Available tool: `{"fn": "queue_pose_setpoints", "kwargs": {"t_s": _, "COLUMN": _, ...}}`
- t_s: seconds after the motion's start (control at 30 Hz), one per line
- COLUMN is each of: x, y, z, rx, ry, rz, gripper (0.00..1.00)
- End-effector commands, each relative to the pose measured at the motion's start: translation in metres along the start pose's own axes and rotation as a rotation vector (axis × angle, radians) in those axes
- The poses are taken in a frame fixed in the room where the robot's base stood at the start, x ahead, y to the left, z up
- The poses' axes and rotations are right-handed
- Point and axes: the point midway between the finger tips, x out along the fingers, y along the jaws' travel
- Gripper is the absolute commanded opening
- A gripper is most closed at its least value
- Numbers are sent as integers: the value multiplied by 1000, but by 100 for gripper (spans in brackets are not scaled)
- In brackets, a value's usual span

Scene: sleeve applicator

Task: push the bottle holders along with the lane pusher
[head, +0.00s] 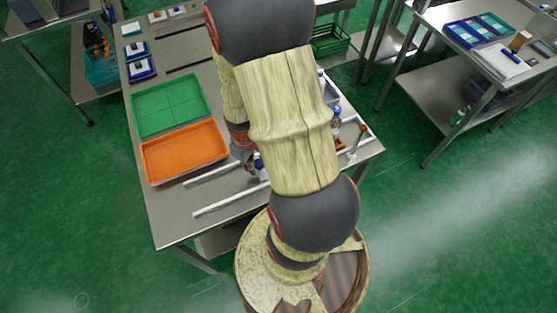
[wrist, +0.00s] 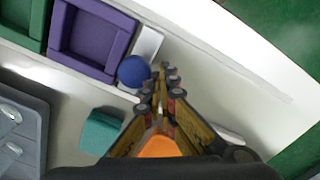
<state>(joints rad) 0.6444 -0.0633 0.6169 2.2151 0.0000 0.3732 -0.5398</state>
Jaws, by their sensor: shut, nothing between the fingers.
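In the wrist view my gripper (wrist: 168,82) is shut and empty, its fingertips close beside a blue ball-shaped knob (wrist: 134,71). A pale block (wrist: 149,43) adjoins the knob; together they look like the lane pusher. A purple square holder (wrist: 92,38) stands just left of the pale block, with a green holder (wrist: 22,22) further left in the same row. I cannot tell whether the fingers touch the knob.
In the wrist view a grey tray (wrist: 42,107) with bottles lies left and a teal block (wrist: 101,131) is nearer the middle. In the head view a green tray (head: 170,105) and an orange tray (head: 185,153) sit on the steel table. Its front left corner is clear.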

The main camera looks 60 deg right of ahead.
Motion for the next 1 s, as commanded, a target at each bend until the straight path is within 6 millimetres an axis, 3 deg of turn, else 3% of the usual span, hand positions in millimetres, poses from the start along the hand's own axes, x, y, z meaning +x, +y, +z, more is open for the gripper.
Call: {"fn": "queue_pose_setpoints", "kwargs": {"t_s": 1.0, "x": 0, "y": 40, "z": 23, "rx": 2, "ry": 1, "rz": 1, "gripper": 0}}
